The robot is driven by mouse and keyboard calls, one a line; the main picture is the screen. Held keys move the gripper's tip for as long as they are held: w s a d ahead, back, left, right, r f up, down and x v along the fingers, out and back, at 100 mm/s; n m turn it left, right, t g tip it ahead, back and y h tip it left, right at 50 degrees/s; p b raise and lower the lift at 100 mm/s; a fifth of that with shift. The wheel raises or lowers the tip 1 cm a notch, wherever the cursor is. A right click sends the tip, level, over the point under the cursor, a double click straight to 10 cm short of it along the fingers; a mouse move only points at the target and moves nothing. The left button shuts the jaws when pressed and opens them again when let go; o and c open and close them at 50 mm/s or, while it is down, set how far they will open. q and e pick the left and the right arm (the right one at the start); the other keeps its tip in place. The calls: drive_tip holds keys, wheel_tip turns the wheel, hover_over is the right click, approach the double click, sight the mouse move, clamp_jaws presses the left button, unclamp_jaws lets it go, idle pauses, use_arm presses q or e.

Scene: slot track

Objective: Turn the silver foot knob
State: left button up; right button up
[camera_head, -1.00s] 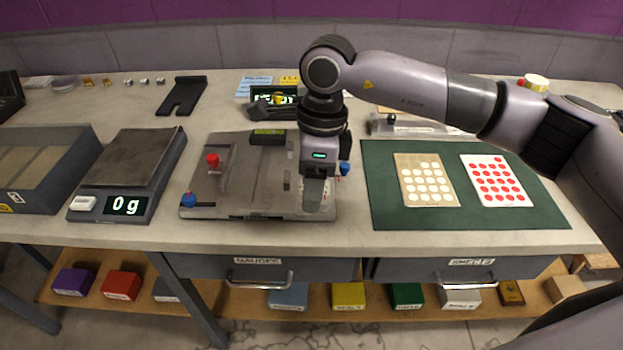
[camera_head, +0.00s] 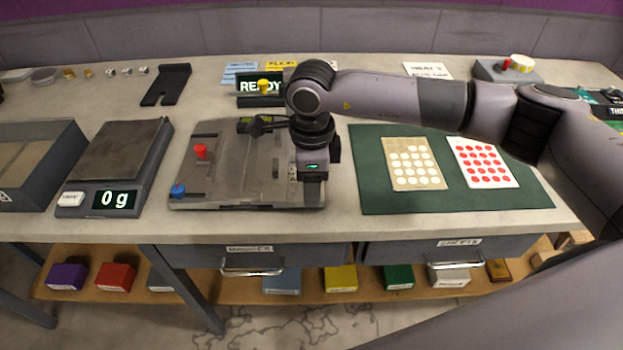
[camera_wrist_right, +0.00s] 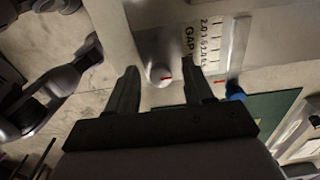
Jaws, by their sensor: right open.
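The silver foot knob (camera_wrist_right: 160,74), a round light-metal knob with a red mark, shows in the right wrist view at the edge of the metal slot-track plate (camera_head: 225,190). My right gripper (camera_wrist_right: 160,66) is open, with one finger on each side of the knob; I cannot tell whether either finger touches it. In the head view my right gripper (camera_head: 312,190) points down over the plate's right end, and its wrist hides the knob there. A printed gap scale (camera_wrist_right: 207,45) lies beside the knob.
A red knob (camera_head: 201,151) and a blue knob (camera_head: 178,191) stand on the plate's left side. Another blue knob (camera_wrist_right: 235,91) is right of my fingers in the wrist view. A scale (camera_head: 125,150) stands left, a green mat (camera_head: 450,200) right. A display (camera_head: 262,86) reads READY.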

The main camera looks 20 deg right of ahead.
clamp_jaws()
drive_tip(key=shift+m, duration=0.3)
drive_tip(key=m+b, duration=0.2)
drive_tip(key=shift+w+f+m, duration=0.1)
drive_tip(key=shift+m, duration=0.2)
drive_tip(key=m+b, duration=0.2)
drive_tip(key=m, duration=0.1)
drive_tip(key=shift+m, duration=0.3)
drive_tip(key=m+b, duration=0.2)
drive_tip(key=m, duration=0.2)
drive_tip(key=shift+w+d+m, duration=0.1)
drive_tip(key=shift+m, duration=1.1)
drive_tip(key=shift+r, duration=0.2)
